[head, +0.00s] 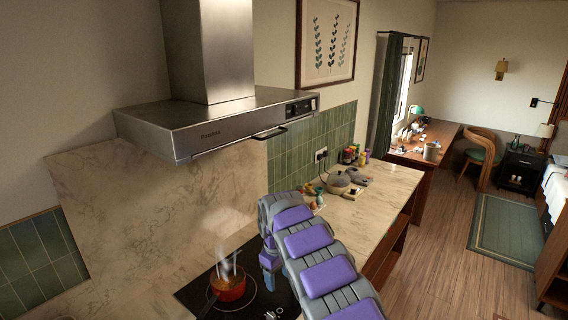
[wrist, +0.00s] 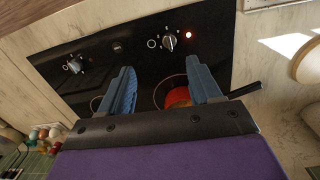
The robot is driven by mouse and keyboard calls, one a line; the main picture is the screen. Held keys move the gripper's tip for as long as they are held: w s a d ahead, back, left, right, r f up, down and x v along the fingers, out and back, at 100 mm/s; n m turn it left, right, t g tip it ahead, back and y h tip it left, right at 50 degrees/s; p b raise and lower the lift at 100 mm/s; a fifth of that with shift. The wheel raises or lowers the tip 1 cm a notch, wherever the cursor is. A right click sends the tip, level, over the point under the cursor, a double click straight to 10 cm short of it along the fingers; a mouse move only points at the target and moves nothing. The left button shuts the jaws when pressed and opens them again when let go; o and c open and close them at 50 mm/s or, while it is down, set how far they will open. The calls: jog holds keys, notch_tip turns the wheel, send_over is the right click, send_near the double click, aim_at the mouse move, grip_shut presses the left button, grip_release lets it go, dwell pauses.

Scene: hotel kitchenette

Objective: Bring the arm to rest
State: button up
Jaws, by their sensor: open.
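My arm, purple and grey, reaches over the counter in the head view, bent down toward the black hob (head: 258,303). My gripper (wrist: 160,88) shows in the wrist view with its two blue fingers apart and nothing between them. It hangs over the hob near the control knobs, and no finger visibly touches a knob. A knob (wrist: 169,42) lies beyond the fingertips with a lit red light next to it. A second knob (wrist: 74,65) is at the left. A red pot (head: 229,287) steams on the hob and also shows partly behind the right finger (wrist: 178,98).
A steel range hood (head: 220,120) juts out above the hob, close over my arm. A desk and chair (head: 482,150) stand beyond.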

jog(key=s+d+r+m+b, duration=0.1)
jog(key=s+d+r+m, duration=0.15)
jog(key=s+d, duration=0.3)
jog(key=s+d+r+m+h+b, duration=0.1)
jog(key=s+d+r+m, duration=0.1)
jog(key=s+d+r, duration=0.4)
jog(key=s+d+r+m+b, duration=0.15)
jog(key=s+d, duration=0.25)
jog(key=s, duration=0.4)
jog(key=s+f+m+g+b, duration=0.1)
jog(key=s+f+b, duration=0.1)
jog(key=s, duration=1.2)
jog(key=s+d+f+m+y+b, duration=0.1)
jog(key=s+f, duration=0.3)
jog(key=s, duration=1.1)
jog(key=shift+s+f+m+g+b, duration=0.15)
jog(key=shift+s+m+g+b, duration=0.2)
jog(key=shift+m, duration=0.45)
